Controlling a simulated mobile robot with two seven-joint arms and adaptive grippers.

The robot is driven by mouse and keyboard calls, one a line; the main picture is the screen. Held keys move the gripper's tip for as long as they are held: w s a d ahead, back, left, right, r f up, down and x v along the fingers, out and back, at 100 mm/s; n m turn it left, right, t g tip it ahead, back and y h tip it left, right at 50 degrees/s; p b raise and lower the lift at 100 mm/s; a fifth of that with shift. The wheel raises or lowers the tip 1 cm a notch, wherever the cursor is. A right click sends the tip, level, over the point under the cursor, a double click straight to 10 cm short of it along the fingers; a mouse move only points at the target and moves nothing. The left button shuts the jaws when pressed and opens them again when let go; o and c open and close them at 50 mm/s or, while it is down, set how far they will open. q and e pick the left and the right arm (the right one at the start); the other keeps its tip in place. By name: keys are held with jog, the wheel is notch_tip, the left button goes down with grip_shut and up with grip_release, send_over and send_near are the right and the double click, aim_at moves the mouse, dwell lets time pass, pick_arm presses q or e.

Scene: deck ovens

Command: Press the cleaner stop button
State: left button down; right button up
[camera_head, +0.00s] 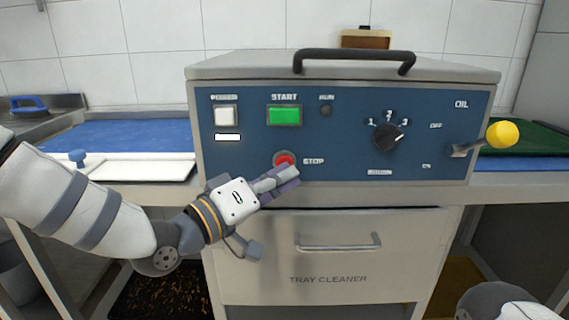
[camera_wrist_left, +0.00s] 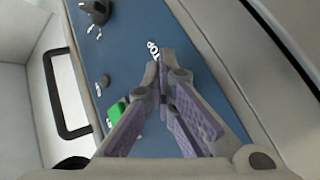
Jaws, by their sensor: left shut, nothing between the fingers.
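The tray cleaner (camera_head: 330,255) has a blue control panel (camera_head: 240,172). The red stop button (camera_head: 285,159) sits below the green start button (camera_head: 284,115), beside the STOP label. My left gripper (camera_head: 294,173) is shut and empty, with its fingertips at the lower edge of the red button; I cannot tell whether they touch it. In the left wrist view the shut fingers (camera_wrist_left: 162,62) point at the panel next to the STOP label, and they hide the red button. The green start button (camera_wrist_left: 116,112) shows there too. My right gripper is not in view.
The panel also has a white power switch (camera_head: 226,117), a black dial (camera_head: 389,138) and an oil lever with a yellow knob (camera_head: 503,134). A black handle (camera_head: 355,57) is on the lid. Below is a drawer handle (camera_head: 339,243). Blue and white boards (camera_head: 130,168) lie at left.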

pick_arm(q)
jog(key=shift+s, duration=0.7)
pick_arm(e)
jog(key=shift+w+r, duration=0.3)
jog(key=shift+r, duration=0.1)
pick_arm(q)
jog(key=s+p, duration=0.2)
jog(key=s, duration=0.3)
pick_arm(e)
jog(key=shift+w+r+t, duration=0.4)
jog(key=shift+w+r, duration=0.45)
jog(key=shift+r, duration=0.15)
